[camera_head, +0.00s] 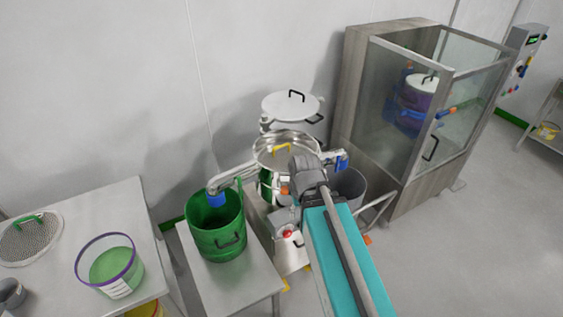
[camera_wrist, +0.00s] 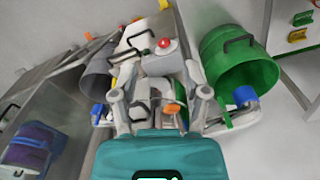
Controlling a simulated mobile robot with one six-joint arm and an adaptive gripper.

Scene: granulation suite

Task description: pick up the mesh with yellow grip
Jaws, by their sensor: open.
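I cannot pick out the mesh clearly in the wrist view.
A white lid (camera_head: 291,107) with a black handle is behind the housing. A green bin (camera_head: 216,240) stands at left, a grey bin (camera_head: 350,187) at right. A mesh with a green grip (camera_head: 30,240) lies on the left table. A glass-fronted cabinet (camera_head: 415,130) stands right.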

